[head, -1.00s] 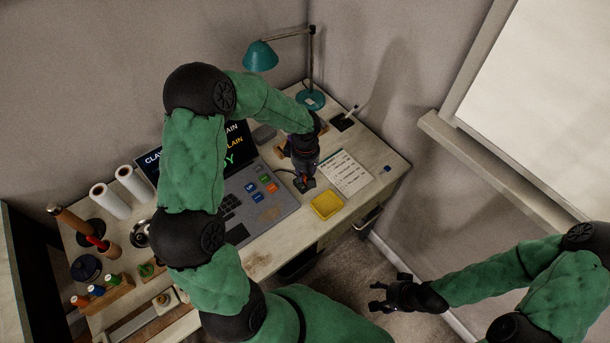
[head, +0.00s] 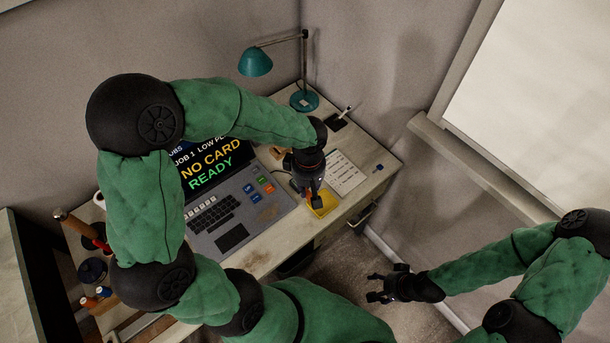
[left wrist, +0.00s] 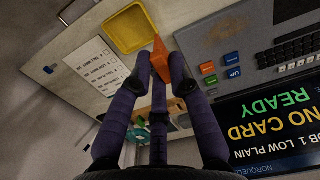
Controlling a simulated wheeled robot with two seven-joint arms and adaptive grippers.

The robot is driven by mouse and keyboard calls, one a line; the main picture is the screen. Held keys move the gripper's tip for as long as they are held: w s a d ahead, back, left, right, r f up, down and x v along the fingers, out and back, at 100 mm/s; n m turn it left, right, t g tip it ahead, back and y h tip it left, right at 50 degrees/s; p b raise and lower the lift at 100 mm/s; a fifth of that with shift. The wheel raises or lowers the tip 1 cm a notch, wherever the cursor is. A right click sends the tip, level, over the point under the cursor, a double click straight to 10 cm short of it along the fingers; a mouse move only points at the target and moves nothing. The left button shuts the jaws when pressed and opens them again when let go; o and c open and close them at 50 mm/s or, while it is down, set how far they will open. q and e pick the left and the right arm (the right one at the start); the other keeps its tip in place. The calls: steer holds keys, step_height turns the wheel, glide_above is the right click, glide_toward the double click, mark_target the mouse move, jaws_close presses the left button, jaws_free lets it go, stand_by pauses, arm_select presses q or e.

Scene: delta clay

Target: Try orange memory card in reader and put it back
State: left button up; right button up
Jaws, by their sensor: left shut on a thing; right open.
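My left gripper (head: 313,200) is shut on the orange memory card (left wrist: 161,60), which shows between its fingertips in the left wrist view. In the head view the gripper is over the near-left part of the yellow tray (head: 330,209). The tray also shows in the left wrist view (left wrist: 127,32), just beyond the card; I cannot tell whether the card touches it. The reader is not clearly visible, likely hidden behind my gripper. The laptop screen (head: 213,165) reads NO CARD, READY. My right gripper (head: 376,288) is open and empty, away from the desk.
The laptop's keyboard deck (head: 240,215) with coloured keys lies left of the tray. A printed list (head: 345,172) lies behind the tray. A teal lamp (head: 304,100) stands at the back. A small blue item (head: 379,167) lies near the desk's right edge.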

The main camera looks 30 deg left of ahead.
arm_select(q)
steer(key=shift+s+d+r, duration=0.55)
steer(key=shift+s+r, duration=0.05)
steer(key=w+a+f+p, duration=0.2)
steer(key=w+a+p, duration=0.3)
steer(key=w+a, duration=0.8)
steer(key=shift+w+a+f+p, duration=0.25)
steer(key=shift+w+a+p, duration=0.1)
steer(key=shift+w, duration=0.5)
steer(key=w+a+f, duration=0.1)
steer(key=a, duration=0.1)
steer(key=w+a+f+p, duration=0.1)
steer(key=a, duration=0.2)
steer(key=w+a+f+p, duration=0.1)
steer(key=a, duration=0.2)
steer(key=shift+f, duration=0.25)
steer(key=shift+a+f+b, duration=0.2)
steer(key=shift+f+b, duration=0.6)
steer(key=shift+f, duration=1.1)
steer(key=shift+f+b, duration=0.5)
steer(key=shift+f, duration=0.05)
steer(key=shift+b, duration=0.35)
